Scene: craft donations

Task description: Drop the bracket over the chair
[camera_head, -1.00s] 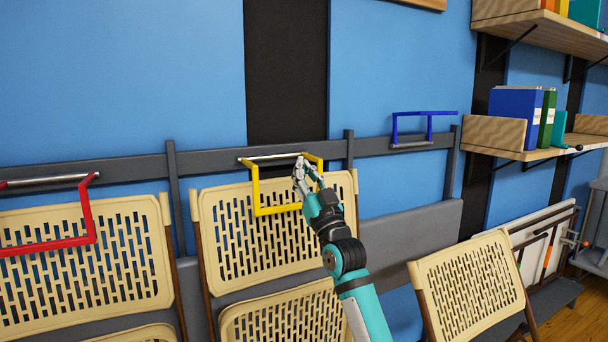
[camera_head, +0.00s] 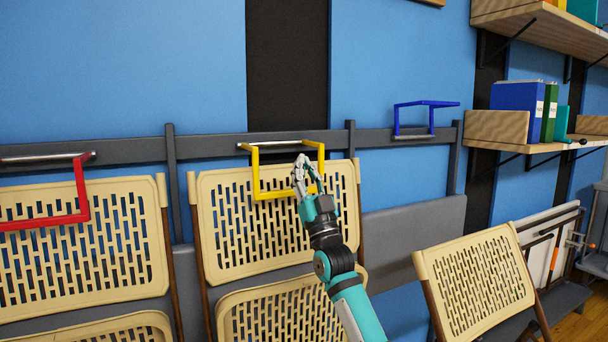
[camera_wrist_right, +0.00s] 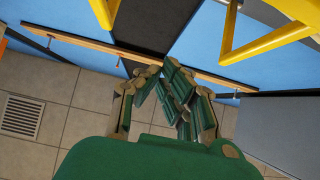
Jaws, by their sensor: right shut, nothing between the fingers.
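The yellow bracket (camera_head: 256,172) is a U-shaped frame on a silver bar (camera_head: 262,148) at the grey wall rail. It hangs down, with its lower bar in front of the upper back of the beige slotted chair (camera_head: 212,182). My right gripper (camera_head: 303,160) is shut and empty, in front of the bracket's right side. It hides part of that side; I cannot tell whether they touch. In the right wrist view, the closed fingers (camera_wrist_right: 165,72) show below yellow bars (camera_wrist_right: 268,42), with a visible gap. My left gripper is not in view.
A red bracket (camera_head: 82,190) hangs down over the chair (camera_head: 130,190) at left. A blue bracket (camera_head: 431,120) stands raised at right. A leaning chair (camera_head: 425,262) stands at front right. Shelves with binders (camera_head: 517,110) jut out at upper right.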

